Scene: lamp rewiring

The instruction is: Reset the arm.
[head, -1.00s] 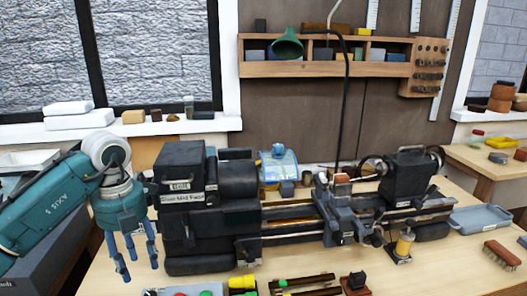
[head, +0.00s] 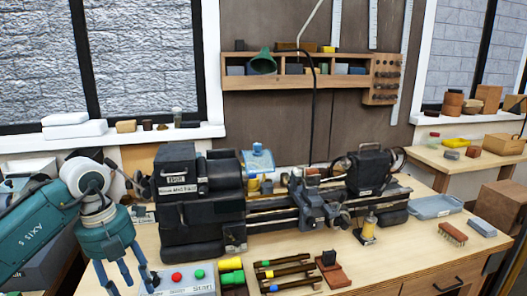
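My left arm comes in from the left, teal with a pale grey wrist joint. Its gripper (head: 125,278) hangs downward at the lower left, its blue fingers spread apart with nothing between them. It is in front of and left of the dark lathe (head: 200,212), apart from it. A control box (head: 180,281) with red and green buttons sits just right of the fingers; from this view I cannot tell whether they touch it. The green-shaded lamp (head: 263,63) on a thin dark stem rises behind the lathe. My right gripper is out of view.
Several dark tools with coloured ends (head: 287,272) lie on the front of the bench. A grey tray (head: 435,207), a brush (head: 452,233) and an oiler (head: 368,228) stand right of the lathe. A wooden shelf (head: 300,82) hangs behind.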

